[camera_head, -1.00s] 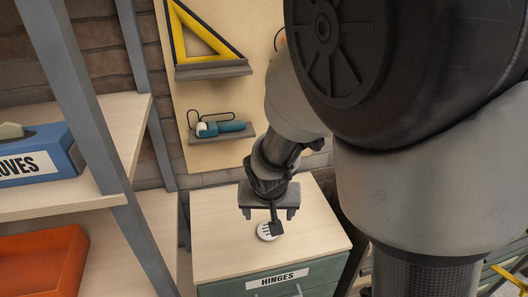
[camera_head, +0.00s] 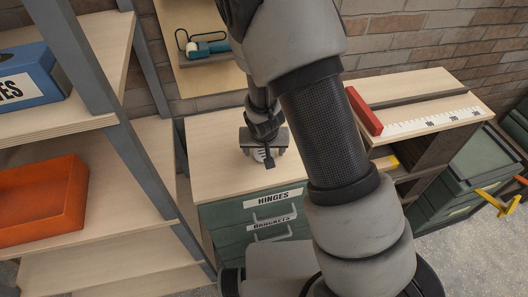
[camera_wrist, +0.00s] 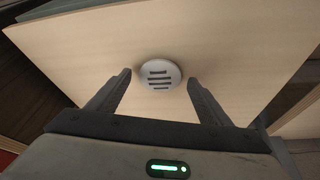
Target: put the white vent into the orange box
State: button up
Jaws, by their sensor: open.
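The white vent (camera_wrist: 160,74) is a small round disc with dark slots. It lies flat on the light wooden top of the drawer cabinet labelled HINGES (camera_head: 222,178). In the head view the vent (camera_head: 260,155) is partly hidden by my gripper (camera_head: 264,148). My gripper is above the vent, pointing down. In the wrist view my gripper (camera_wrist: 160,88) is open and empty, and the vent shows between and just beyond its fingertips. I cannot tell the exact height. The orange box (camera_head: 42,205) is an open tray on the shelf at the left.
A grey shelf post (camera_head: 150,160) stands between the cabinet and the orange box. A blue gloves box (camera_head: 30,75) sits on the upper shelf. A bench with a white ruler (camera_head: 430,122) and red block is at the right. The cabinet top around the vent is clear.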

jog(key=shift+x, duration=0.75)
jog(key=c, duration=1.1)
jog(key=shift+r, duration=0.15)
